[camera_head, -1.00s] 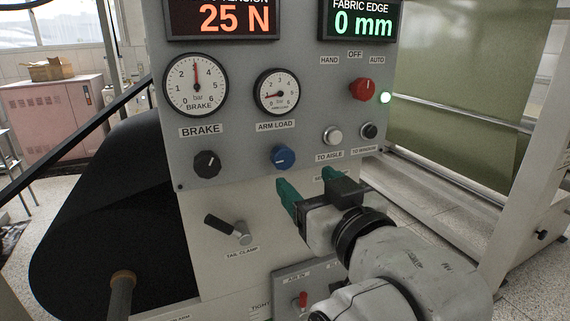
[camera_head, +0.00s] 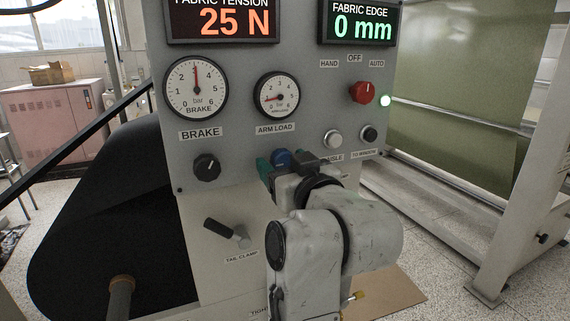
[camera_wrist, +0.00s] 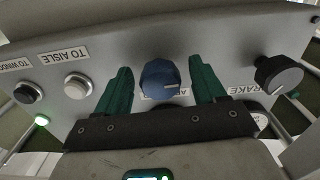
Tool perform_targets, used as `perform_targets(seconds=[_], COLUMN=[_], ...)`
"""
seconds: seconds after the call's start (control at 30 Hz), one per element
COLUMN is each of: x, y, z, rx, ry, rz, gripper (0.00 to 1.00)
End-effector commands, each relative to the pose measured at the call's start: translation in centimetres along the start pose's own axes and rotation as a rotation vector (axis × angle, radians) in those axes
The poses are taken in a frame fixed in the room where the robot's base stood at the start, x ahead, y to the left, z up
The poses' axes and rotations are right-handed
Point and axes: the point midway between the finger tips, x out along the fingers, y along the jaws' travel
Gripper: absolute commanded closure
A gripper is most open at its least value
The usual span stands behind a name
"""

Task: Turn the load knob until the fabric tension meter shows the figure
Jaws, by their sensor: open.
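The blue arm load knob (camera_head: 281,157) is on the grey panel below the arm load gauge (camera_head: 277,94), whose red needle points to the low left side. My gripper (camera_head: 285,164) is in front of the knob, partly hiding it. In the wrist view the blue knob (camera_wrist: 160,80) sits between the two green fingers of my open gripper (camera_wrist: 163,88), with a gap on each side. The fabric tension display (camera_head: 221,22) reads 25 N in orange.
The black brake knob (camera_head: 207,167) is left of my gripper, under the brake gauge (camera_head: 196,88). A silver button (camera_head: 333,139), a black button (camera_head: 369,133) and a red selector (camera_head: 362,92) are to the right. The tail clamp lever (camera_head: 227,232) sticks out lower left. The fabric edge display (camera_head: 361,24) reads 0 mm.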

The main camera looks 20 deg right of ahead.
Motion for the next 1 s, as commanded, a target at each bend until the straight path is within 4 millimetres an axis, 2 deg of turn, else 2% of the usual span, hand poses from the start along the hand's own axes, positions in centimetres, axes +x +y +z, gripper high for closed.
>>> perform_targets(seconds=[0.07,0.6,1.0], x=[-0.01,-0.03,-0.01], y=[0.0,-0.03,-0.07], z=[0.0,0.01,0.01], rx=[0.0,0.0,0.17], ry=[0.0,0.0,-0.001], rz=[0.0,-0.001,-0.001], gripper=[0.34,0.84,0.84])
